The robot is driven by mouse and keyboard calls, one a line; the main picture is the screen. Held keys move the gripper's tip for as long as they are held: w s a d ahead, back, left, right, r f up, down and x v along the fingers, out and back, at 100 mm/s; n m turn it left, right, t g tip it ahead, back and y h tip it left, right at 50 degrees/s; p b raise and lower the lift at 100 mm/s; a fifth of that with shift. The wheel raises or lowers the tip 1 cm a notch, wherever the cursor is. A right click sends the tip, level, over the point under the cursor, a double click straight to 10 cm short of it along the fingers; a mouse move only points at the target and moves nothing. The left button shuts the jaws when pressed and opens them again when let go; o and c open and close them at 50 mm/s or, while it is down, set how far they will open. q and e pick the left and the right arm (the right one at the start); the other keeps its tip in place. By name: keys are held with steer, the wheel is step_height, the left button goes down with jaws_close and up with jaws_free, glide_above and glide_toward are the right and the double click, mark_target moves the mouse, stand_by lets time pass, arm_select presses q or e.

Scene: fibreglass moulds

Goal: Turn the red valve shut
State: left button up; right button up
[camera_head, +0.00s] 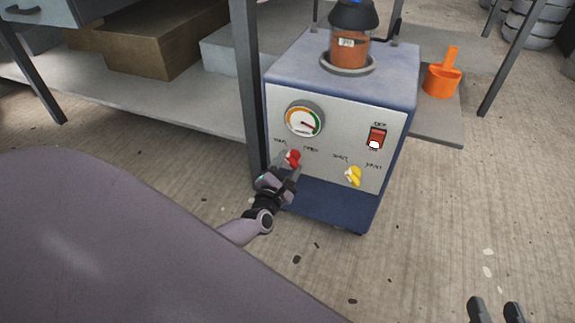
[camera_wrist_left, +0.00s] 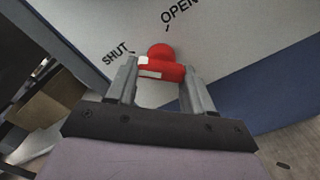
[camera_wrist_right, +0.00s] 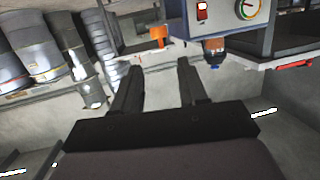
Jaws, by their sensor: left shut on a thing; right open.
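The red valve (camera_head: 292,157) is on the front panel of the blue and grey machine, below the gauge. In the left wrist view the red valve handle (camera_wrist_left: 160,68) lies between the fingers of my left gripper (camera_wrist_left: 157,84), which is shut on it. The handle has a white mark near its left end. The SHUT label is to its upper left and the OPEN label to its upper right. In the head view my left gripper (camera_head: 284,173) reaches the valve from below. My right gripper (camera_head: 495,305) is open and empty at the lower right, well away from the machine.
The machine (camera_head: 340,75) also has a round gauge (camera_head: 305,119), a red switch (camera_head: 376,137) and a yellow valve (camera_head: 354,175). A dark table leg (camera_head: 247,80) stands close to its left side. An orange scoop (camera_head: 441,80) is at right.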

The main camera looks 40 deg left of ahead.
arm_select(q)
steer(key=o, duration=1)
steer(key=shift+o, duration=0.2)
steer(key=p+v, duration=0.2)
steer(key=v, duration=0.5)
steer(key=shift+p, duration=0.3)
arm_select(e)
steer(key=shift+w+a+f+m+g+y, duration=0.15)
steer(key=shift+w+a+m+g, duration=0.05)
steer(key=shift+a+g, duration=0.15)
steer(key=shift+w+a+f+m+g+y, duration=0.1)
steer(key=shift+w+a+m+g+y, duration=0.05)
steer(key=shift+a+m+g, duration=0.15)
arm_select(q)
steer(key=shift+s, duration=0.1)
arm_select(e)
steer(key=shift+r, duration=0.1)
